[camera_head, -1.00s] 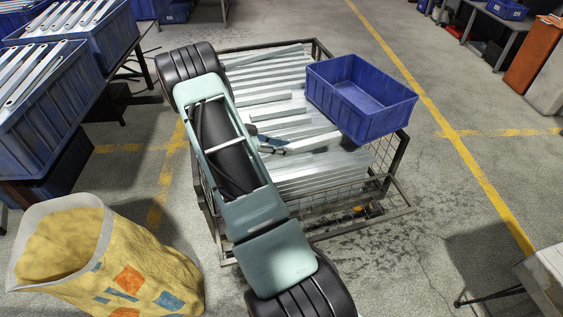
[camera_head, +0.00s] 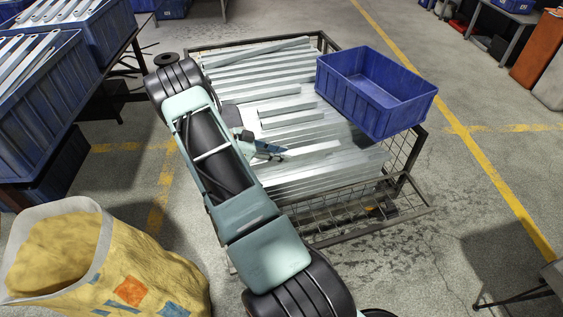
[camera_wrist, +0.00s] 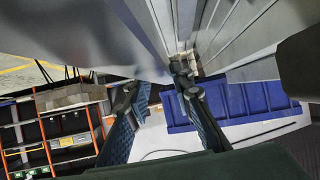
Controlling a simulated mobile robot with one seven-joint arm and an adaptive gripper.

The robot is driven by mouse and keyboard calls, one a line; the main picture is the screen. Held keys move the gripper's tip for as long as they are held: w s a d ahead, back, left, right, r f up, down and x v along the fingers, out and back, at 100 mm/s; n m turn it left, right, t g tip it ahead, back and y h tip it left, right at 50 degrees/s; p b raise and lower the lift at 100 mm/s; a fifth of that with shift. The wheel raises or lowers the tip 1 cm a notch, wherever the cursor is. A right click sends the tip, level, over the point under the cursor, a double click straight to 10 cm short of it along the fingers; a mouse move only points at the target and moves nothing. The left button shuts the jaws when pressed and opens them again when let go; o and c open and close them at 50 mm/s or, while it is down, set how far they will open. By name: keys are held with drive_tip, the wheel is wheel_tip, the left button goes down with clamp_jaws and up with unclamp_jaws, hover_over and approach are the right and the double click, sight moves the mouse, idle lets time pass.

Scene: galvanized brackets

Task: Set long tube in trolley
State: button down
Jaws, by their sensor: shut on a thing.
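The trolley (camera_head: 408,188) is a dark metal frame with wire mesh sides in the middle of the head view. It is filled with long galvanized tubes (camera_head: 262,58) lying side by side, some shorter ones on top. My gripper (camera_head: 277,153) is low over the tubes, partly hidden by my arm. In the wrist view its two fingers (camera_wrist: 162,98) are a little apart, with a grey metal length (camera_wrist: 118,38) running to them. The gripper is shut on a tube; its full length and whether it touches the tubes below cannot be told.
A blue bin (camera_head: 372,100) sits on the trolley's right side, close to the tubes. Blue crates of brackets (camera_head: 40,110) stand on a table at left. A yellow sack (camera_head: 120,270) stands at front left.

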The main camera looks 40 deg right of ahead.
drive_tip(key=shift+f+b, duration=0.35)
drive_tip(key=shift+f, duration=1.1)
drive_tip(key=shift+f+b, duration=0.45)
drive_tip(key=shift+f, duration=0.2)
drive_tip(key=c, duration=1.7)
unclamp_jaws()
drive_tip(key=shift+r+p, duration=0.5)
drive_tip(key=shift+r, duration=0.1)
drive_tip(key=p+v, duration=0.2)
drive_tip(key=v, duration=1)
drive_tip(key=shift+p, duration=0.4)
